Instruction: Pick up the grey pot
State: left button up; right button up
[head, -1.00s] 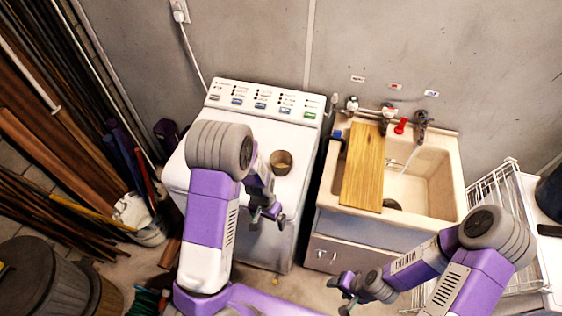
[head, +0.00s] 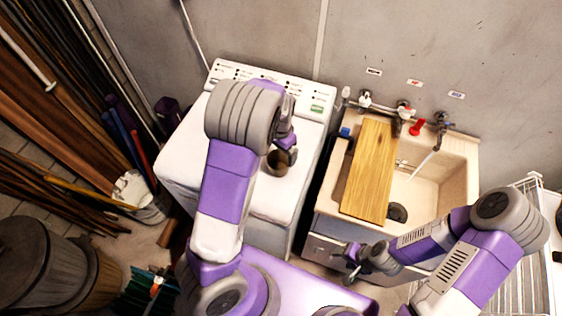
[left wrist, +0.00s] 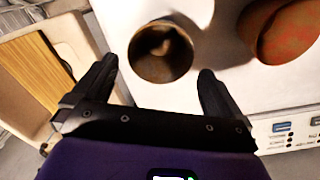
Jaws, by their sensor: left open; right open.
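The grey pot, a small round open one with a brownish-grey look, stands on the white washing machine (head: 180,165). In the head view the pot (head: 277,166) is partly covered by my left gripper (head: 287,148). In the left wrist view the pot (left wrist: 160,52) lies ahead of and between the two fingertips of my left gripper (left wrist: 157,72), which is open and empty. Whether the fingers reach down beside the pot I cannot tell. My right gripper (head: 353,261) is open and empty in front of the sink cabinet.
A reddish-brown pot (left wrist: 282,32) stands close to the grey pot in the left wrist view; my arm hides it in the head view. To the right is a sink (head: 452,178) with a wooden board (head: 370,170) across it and running water. A white wire rack (head: 520,270) stands further right.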

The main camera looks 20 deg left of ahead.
pick_arm(q)
send_over(279, 160)
jog(key=s+d, duration=0.1)
jog(key=s, duration=0.2)
jog(key=f, duration=0.5)
jog(key=shift+w+d, duration=0.1)
jog(key=shift+w, duration=0.1)
jog(key=c, duration=0.8)
